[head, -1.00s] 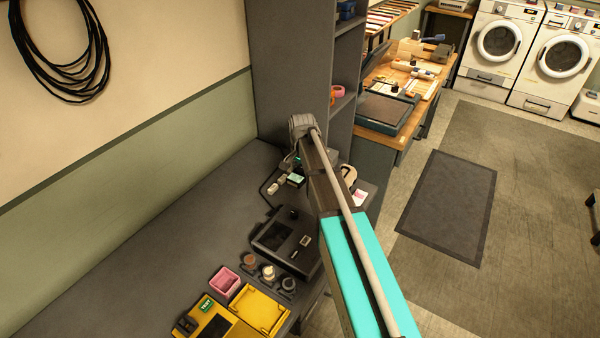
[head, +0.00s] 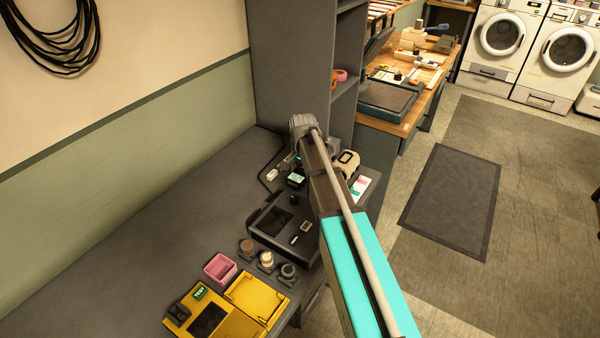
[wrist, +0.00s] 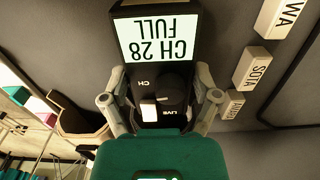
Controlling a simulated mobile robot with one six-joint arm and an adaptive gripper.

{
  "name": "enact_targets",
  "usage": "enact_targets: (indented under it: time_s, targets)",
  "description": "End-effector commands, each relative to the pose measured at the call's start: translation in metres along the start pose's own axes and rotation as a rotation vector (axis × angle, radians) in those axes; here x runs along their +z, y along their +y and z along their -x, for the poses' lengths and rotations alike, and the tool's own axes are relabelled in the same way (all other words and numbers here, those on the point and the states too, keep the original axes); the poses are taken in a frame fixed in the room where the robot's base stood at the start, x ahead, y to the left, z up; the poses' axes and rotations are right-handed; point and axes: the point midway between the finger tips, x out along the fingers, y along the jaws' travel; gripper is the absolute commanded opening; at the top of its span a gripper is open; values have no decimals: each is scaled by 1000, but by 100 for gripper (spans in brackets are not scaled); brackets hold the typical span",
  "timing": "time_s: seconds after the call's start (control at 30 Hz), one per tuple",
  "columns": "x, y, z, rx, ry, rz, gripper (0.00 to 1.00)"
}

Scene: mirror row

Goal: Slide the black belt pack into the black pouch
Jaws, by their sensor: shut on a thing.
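The black belt pack (wrist: 163,98) is between the grey fingers of my gripper (wrist: 163,84) in the wrist view. Its bright screen reads "CH 28 FULL", upside down, with a knob and a white switch beside it. The fingers press on its two sides. In the head view the pack's pale screen (head: 296,179) shows small over the grey bench, just below my gripper (head: 297,166). Whether it touches the bench, I cannot tell. I cannot pick out the black pouch for sure; a tan-rimmed dark thing (head: 348,161) stands right of my arm, and also shows in the wrist view (wrist: 84,124).
White labelled blocks (wrist: 257,68) lie beside the pack. A black console (head: 270,222), small round jars (head: 266,259), a pink box (head: 220,268) and a yellow tester (head: 206,316) stand nearer. A grey shelf unit (head: 290,70) rises behind. The bench's left part is clear.

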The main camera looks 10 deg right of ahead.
Motion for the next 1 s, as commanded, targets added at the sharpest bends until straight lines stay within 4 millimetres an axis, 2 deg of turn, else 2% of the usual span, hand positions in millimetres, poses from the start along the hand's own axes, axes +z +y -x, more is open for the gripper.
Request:
enact_targets:
  time_s: [0.47, 0.5, 0.57, 0.6, 1.0]
  targets:
    - [0, 0, -4, 0, 0, -1, 23]
    - [0, 0, -4, 0, 0, -1, 87]
    - [-1, 1, -4, 0, 0, -1, 98]
    - [-1, 1, -4, 0, 0, -1, 100]
    - [-1, 1, -4, 0, 0, -2, 100]
